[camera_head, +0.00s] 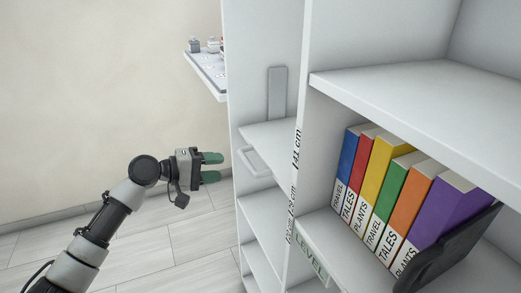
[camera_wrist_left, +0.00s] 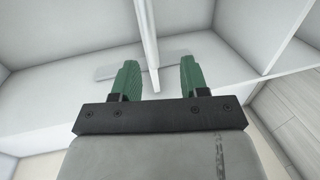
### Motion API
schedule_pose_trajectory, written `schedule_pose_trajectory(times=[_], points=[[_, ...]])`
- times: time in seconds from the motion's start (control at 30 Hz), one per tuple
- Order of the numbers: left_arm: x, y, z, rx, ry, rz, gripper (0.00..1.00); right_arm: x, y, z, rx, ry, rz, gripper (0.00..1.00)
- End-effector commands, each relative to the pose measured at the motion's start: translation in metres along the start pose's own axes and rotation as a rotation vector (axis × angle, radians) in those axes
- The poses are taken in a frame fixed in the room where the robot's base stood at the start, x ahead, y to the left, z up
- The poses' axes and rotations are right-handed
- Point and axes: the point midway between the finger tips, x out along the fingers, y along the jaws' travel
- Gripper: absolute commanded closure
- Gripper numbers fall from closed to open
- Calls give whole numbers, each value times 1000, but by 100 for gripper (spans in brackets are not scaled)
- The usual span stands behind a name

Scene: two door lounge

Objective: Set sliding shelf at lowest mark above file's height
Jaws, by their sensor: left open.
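A white sliding shelf (camera_head: 270,134) with a loop handle (camera_head: 254,163) at its front sits in the narrow left bay of the white cabinet. Height marks run up the upright; the top one reads 41 cm (camera_head: 297,147), with lower cm marks (camera_head: 291,213) partly legible. My left gripper (camera_head: 221,168) is open and empty, left of the handle and apart from it. In the left wrist view its green fingers (camera_wrist_left: 159,68) point at white panels. Several coloured files (camera_head: 383,190) stand in the right bay, labelled TRAVEL, TALES and PLANTS. My right gripper is not in view.
A black bookend (camera_head: 450,248) holds the files at the right. A LEVEL label (camera_head: 311,257) is on that shelf's front edge. A small side shelf (camera_head: 207,72) with items juts out at upper left. The floor (camera_head: 160,245) left of the cabinet is clear.

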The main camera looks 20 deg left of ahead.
Motion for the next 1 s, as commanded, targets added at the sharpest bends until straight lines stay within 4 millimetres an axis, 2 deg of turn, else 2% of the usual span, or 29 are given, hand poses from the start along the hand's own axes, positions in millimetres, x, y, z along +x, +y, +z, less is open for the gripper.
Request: schedule_pose_trajectory(times=[0.17, 0.33, 0.43, 0.6, 0.7, 1.0], points=[[10, 10, 4, -4, -20, 16, 56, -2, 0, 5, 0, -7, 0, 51], [41, 11, 4, -4, -19, 16, 56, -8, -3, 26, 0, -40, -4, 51], [61, 11, 5, -4, -18, 15, 56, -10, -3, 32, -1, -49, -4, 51], [88, 10, 5, -4, -17, 15, 56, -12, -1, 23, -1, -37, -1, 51], [98, 10, 5, -4, -17, 14, 56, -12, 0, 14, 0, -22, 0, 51], [106, 8, 5, -2, -15, 11, 56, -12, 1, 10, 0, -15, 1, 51]])
